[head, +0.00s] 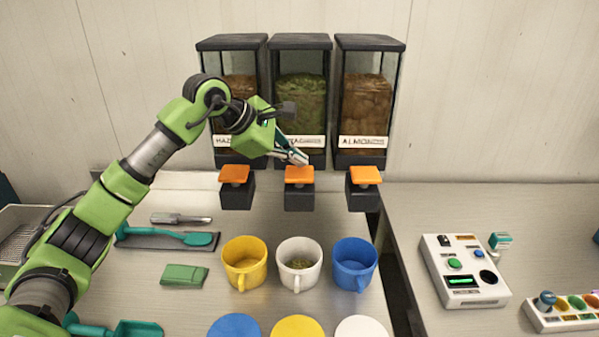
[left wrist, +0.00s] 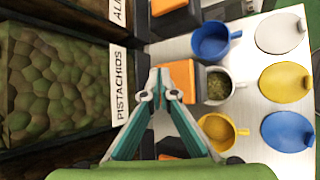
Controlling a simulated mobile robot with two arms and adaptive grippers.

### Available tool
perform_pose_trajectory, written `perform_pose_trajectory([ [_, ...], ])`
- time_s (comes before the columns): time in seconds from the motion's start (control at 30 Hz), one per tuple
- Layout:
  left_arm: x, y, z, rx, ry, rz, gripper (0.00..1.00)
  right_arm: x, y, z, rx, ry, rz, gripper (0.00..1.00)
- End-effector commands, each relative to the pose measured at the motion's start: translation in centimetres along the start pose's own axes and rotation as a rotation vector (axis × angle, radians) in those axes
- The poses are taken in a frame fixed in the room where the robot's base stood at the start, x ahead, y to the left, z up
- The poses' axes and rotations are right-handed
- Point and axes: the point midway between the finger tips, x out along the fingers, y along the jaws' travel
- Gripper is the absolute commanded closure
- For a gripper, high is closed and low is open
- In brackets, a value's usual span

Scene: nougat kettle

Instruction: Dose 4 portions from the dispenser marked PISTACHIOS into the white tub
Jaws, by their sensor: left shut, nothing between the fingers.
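The PISTACHIOS dispenser (head: 300,95) is the middle one of three on the wall, with green nuts inside; its label (left wrist: 118,85) reads clearly in the left wrist view. Its orange lever pad (head: 299,174) sits on a dark block below it. The white tub (head: 299,265) stands below that spout with some green-brown bits on its bottom; it also shows in the left wrist view (left wrist: 219,86). My left gripper (head: 300,159) is shut and empty, its fingertips just above or at the middle orange pad; contact cannot be told. My right gripper is not in view.
A yellow tub (head: 245,263) and a blue tub (head: 353,264) stand either side of the white one, with lids in front. HAZELNUTS-side and ALMONDS (head: 366,95) dispensers flank the middle one. A control box (head: 464,272) stands right; a teal scoop (head: 198,239) and green cloth (head: 184,275) lie left.

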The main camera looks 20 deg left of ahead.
Motion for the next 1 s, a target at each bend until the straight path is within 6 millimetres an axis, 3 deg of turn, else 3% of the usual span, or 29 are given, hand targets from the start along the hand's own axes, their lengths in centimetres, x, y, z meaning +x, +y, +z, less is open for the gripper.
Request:
perform_pose_trajectory([
  [1.0,0.63,-0.49,-0.45,0.000,0.000,0.000,1.00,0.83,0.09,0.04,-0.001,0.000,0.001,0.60],
])
